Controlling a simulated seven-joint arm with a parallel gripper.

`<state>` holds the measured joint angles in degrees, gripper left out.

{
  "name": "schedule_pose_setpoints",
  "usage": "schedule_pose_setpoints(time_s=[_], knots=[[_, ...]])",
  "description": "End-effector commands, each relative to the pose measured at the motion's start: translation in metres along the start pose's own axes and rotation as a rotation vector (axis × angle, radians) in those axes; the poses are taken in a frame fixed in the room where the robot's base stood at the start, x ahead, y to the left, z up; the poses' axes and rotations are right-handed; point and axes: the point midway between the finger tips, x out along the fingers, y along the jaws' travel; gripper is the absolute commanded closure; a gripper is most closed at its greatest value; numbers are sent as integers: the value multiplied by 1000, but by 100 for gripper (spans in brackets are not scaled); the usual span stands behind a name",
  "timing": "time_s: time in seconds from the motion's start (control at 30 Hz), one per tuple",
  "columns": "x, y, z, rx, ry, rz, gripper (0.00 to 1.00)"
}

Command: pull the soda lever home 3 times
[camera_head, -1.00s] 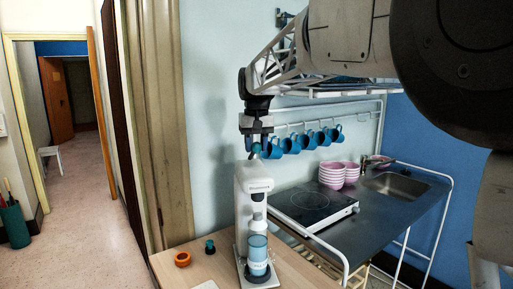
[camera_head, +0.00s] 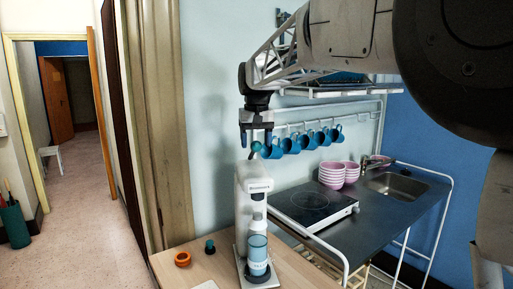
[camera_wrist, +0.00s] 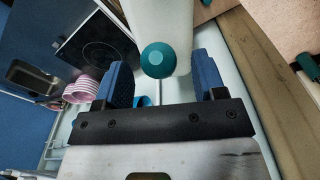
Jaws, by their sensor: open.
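The white soda machine (camera_head: 253,205) stands upright on the wooden counter, with a bottle (camera_head: 257,255) of blue tint in its front. Its lever ends in a teal ball knob (camera_head: 256,147) at the top. My gripper (camera_head: 256,140) is open just above the machine, its fingers pointing down by the knob. In the wrist view the knob (camera_wrist: 158,60) lies in the gap between the two blue fingers of my gripper (camera_wrist: 160,75), with space on both sides. The thin lever rod (camera_wrist: 158,92) shows beside it.
An orange ring (camera_head: 182,259) and a small teal-topped item (camera_head: 210,247) lie on the wooden counter (camera_head: 190,275) left of the machine. A black hob (camera_head: 312,203), pink bowls (camera_head: 332,174) and a sink (camera_head: 398,186) are at the right. Blue mugs (camera_head: 291,144) hang behind.

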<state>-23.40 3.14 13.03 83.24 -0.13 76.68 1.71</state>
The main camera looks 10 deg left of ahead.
Motion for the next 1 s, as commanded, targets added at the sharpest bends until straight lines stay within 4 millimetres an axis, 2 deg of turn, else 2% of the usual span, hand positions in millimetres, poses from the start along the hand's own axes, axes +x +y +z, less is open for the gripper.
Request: schedule_pose_setpoints(time_s=[0.7, 1.0], knots=[[-50, 0, 0, 0, 0, 0, 36], [-57, 0, 0, 0, -1, 0, 36]])
